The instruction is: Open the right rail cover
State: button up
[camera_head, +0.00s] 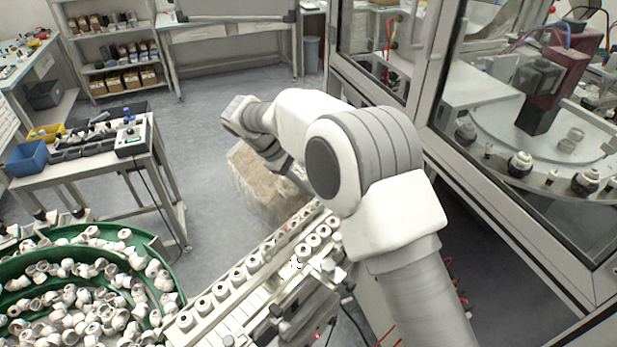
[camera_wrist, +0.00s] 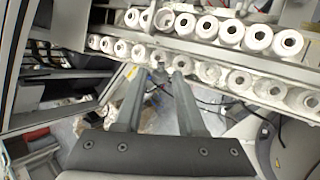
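The rail (camera_head: 225,300) runs diagonally from the bottom left toward my arm, with two rows of white caps with dark holes on it. In the wrist view the capped rail (camera_wrist: 205,50) crosses the upper part. I cannot clearly make out the right rail cover or tell whether it is open or shut. My gripper (camera_wrist: 157,73) has its two dark fingers apart, pointing toward the rail's near edge. A small grey piece (camera_wrist: 159,71) shows between the fingertips, with gaps beside it. In the head view my arm mostly hides the gripper, which is near the rail's far end.
A green bowl feeder (camera_head: 165,258) full of loose caps stands at the lower left. A cardboard-coloured box (camera_head: 262,185) is on the floor behind the rail's far end. A glass-walled machine (camera_head: 530,170) stands at right. A cart (camera_head: 95,170) with bins is at left.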

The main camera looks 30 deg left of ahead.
jog(key=v, duration=1.7)
jog(key=shift+r, duration=0.2)
